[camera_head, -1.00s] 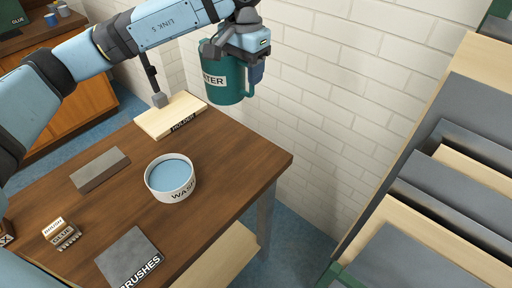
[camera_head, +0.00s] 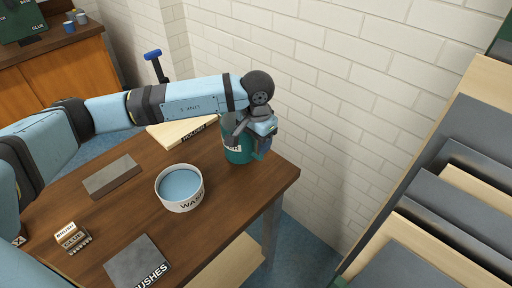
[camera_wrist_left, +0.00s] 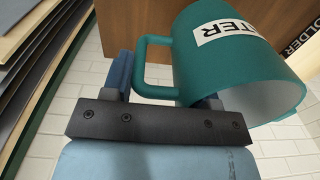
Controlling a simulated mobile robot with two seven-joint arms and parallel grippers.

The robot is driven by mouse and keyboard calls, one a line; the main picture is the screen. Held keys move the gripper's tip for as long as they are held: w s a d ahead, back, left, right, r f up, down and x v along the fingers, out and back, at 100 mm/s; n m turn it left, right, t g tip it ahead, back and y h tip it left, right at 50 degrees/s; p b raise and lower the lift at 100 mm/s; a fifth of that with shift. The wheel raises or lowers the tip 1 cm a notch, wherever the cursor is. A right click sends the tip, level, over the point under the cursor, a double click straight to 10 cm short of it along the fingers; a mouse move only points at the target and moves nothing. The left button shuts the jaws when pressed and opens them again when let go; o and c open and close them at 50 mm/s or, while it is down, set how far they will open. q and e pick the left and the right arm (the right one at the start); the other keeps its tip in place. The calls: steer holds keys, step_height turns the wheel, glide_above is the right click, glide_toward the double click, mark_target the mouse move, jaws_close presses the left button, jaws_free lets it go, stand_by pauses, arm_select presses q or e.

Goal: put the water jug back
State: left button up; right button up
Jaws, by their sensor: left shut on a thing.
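The water jug (camera_head: 240,150) is green with a white label, and it is at the back right part of the wooden table in the head view. My left gripper (camera_head: 262,131) is shut on the jug's handle side. In the left wrist view the jug (camera_wrist_left: 225,65) fills the upper right, and its handle (camera_wrist_left: 152,65) lies between the fingers of my left gripper (camera_wrist_left: 165,92). The jug's base is low at the tabletop; I cannot tell whether it touches. My right gripper does not show.
A white wash bowl (camera_head: 180,190) with blue contents stands just left of the jug. A light holder board (camera_head: 180,131) lies behind it. A grey block (camera_head: 112,176), a brushes plate (camera_head: 138,262) and small labelled blocks (camera_head: 73,237) lie on the table (camera_head: 215,222). Racked panels (camera_head: 440,215) stand at right.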

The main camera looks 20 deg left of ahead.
mark_target(256, 155)
arm_select(q)
step_height(256, 155, down, 3)
steer(key=shift+f, duration=0.2)
steer(key=shift+f, duration=0.15)
steer(key=o, duration=1.5)
steer(key=shift+c, duration=0.2)
